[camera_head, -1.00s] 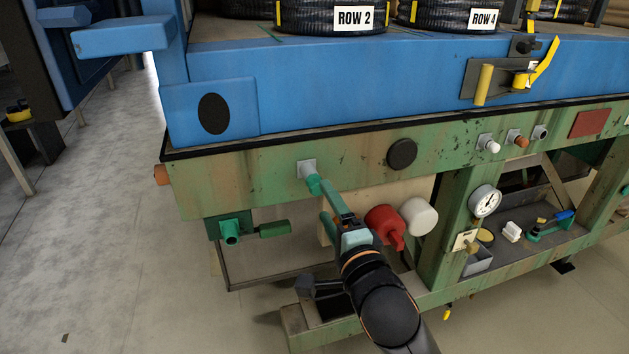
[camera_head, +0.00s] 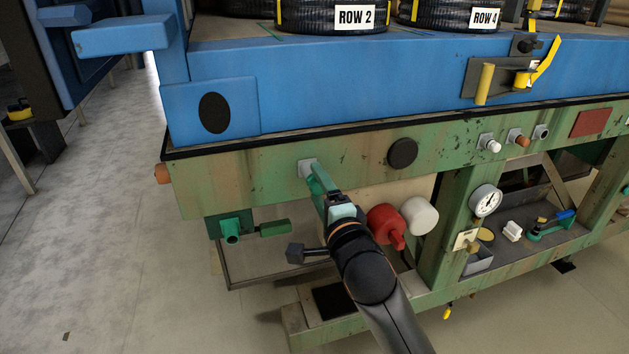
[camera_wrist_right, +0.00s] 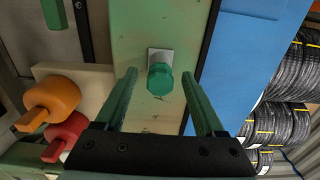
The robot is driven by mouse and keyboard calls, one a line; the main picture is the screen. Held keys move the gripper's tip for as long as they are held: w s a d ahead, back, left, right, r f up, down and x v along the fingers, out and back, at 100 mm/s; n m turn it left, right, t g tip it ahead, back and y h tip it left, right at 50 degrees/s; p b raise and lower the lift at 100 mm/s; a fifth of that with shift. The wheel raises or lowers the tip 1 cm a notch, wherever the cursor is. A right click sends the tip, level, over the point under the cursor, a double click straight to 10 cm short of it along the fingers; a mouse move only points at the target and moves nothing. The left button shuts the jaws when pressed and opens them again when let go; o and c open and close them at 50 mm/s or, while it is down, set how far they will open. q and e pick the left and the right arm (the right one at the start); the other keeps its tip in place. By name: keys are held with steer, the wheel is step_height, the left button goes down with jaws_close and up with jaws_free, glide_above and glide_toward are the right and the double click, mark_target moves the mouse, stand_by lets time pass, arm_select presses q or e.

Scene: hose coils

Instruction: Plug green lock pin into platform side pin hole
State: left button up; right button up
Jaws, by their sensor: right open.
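The green lock pin (camera_wrist_right: 160,79) stands out from a grey square plate (camera_wrist_right: 160,58) on the green platform side (camera_wrist_right: 138,25). In the head view the plate (camera_head: 306,167) shows, and the pin (camera_head: 312,186) is mostly hidden by my gripper. How deep the pin sits in the hole cannot be told. My right gripper (camera_head: 318,180) is at the pin. In the right wrist view its two green fingers (camera_wrist_right: 160,76) are open, one on each side of the pin's head, with gaps. My left gripper is not in view.
A green valve fitting (camera_head: 232,232) is at lower left. A black disc (camera_head: 402,153) and blue deck edge (camera_head: 330,75) lie above.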

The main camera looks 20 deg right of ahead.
stand_by(0.8)
jaws_close()
stand_by(0.5)
stand_by(0.6)
